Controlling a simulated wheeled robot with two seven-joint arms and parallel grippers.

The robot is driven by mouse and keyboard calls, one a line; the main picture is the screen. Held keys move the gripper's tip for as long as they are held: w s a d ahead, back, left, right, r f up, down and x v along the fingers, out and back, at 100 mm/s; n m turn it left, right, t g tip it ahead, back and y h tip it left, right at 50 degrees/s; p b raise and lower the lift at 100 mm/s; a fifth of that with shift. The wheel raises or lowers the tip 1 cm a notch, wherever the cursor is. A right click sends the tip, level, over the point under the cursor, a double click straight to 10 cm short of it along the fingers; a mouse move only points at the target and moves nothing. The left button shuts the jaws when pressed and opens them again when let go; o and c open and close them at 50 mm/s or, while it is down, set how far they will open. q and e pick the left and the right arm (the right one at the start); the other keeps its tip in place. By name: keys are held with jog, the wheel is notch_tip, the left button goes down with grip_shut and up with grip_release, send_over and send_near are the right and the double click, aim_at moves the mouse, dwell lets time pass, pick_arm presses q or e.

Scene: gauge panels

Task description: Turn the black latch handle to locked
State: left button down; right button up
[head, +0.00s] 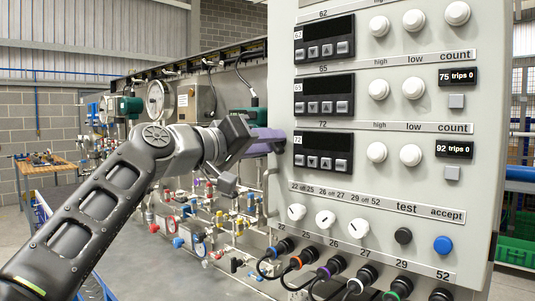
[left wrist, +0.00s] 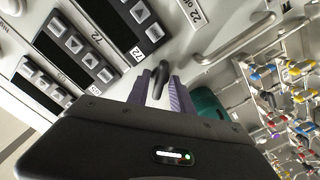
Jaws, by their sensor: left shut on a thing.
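The black latch handle (left wrist: 161,80) shows in the left wrist view as a short dark bar between the purple fingers. My left gripper (head: 270,141) is at the left edge of the grey gauge panel (head: 385,180), beside the display labelled 72. Its purple fingers also show in the left wrist view (left wrist: 162,92), shut on the handle. I cannot tell whether the latch is locked. My right gripper is not in view.
A grey bar handle (left wrist: 234,38) is on the panel near the gripper. Knobs, displays and a blue button (head: 443,244) cover the panel front. Cables (head: 300,272) hang along its bottom. Behind my arm stands a rack of pipes and valves (head: 205,215). An orange bench (head: 45,166) is far left.

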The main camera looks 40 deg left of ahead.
pick_arm(q)
jog(key=m+b, duration=0.3)
jog(key=m, duration=0.5)
jog(key=shift+f, duration=0.1)
dwell(0.5)
jog(key=c, duration=1.4)
grip_release()
jog(key=shift+c, duration=0.2)
jog(key=s+b, duration=0.1)
jog(key=s, duration=0.6)
jog(key=shift+s+a, duration=0.3)
jog(key=shift+s, duration=0.05)
